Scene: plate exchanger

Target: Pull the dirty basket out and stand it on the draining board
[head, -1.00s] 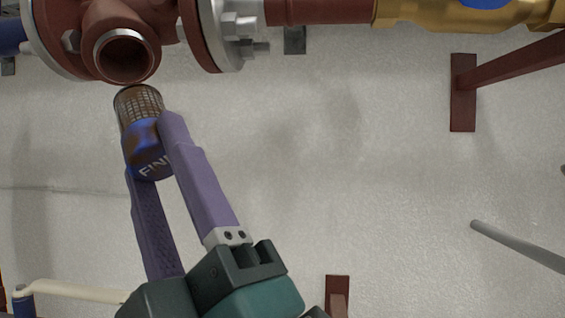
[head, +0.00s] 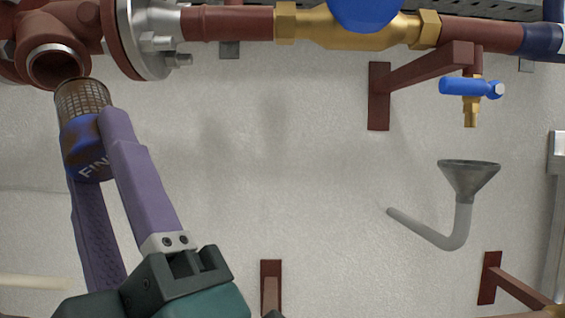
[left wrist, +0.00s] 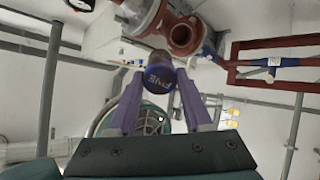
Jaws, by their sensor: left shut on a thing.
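The dirty basket (head: 84,140) is a mesh cylinder with brown grime and a blue band lettered "FIN…". My left gripper (head: 92,150) is shut on its blue part and holds it tilted, mesh end up. The basket's mesh end is just below the open round mouth of the red strainer body (head: 62,68), outside it; I cannot tell the exact gap. In the left wrist view, the basket's blue end (left wrist: 159,76) sits between the purple fingers, with the open mouth (left wrist: 184,37) beyond. The draining board cannot be made out. My right gripper is not in view.
A red pipe with a brass valve (head: 365,32) runs right from the flange (head: 140,40). A blue-handled tap (head: 470,88) hangs above a grey funnel (head: 468,178) with a bent drain pipe. Red wall brackets (head: 380,95) stick out. The wall between is clear.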

